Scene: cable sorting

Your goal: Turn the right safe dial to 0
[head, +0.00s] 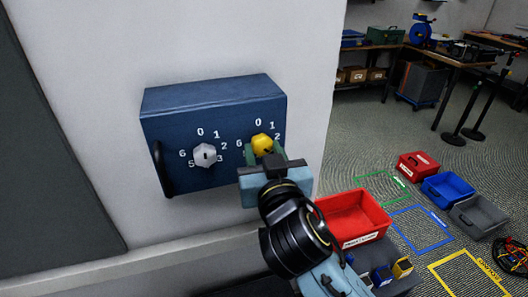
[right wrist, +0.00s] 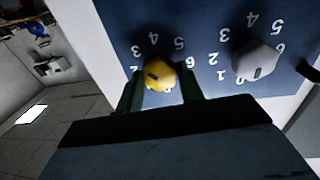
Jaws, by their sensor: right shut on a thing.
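The blue safe (head: 215,105) is mounted on the pale wall and carries two numbered dials. The right dial is a yellow knob (head: 263,144), partly hidden low down by my right gripper (head: 270,159). In the right wrist view, which shows the safe upside down, the yellow knob (right wrist: 161,74) sits between the green fingers of my right gripper (right wrist: 160,85), shut on it. A dark mark shows on the knob's face; I cannot tell exactly which number it points to. The left dial is a grey knob (head: 205,155), untouched. My left gripper is not in view.
A dark handle (head: 160,168) stands out at the safe's left side. Below right are a red bin (head: 355,217), smaller red (head: 418,165), blue (head: 447,188) and grey bins, and taped floor outlines. Workbenches stand at the back right.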

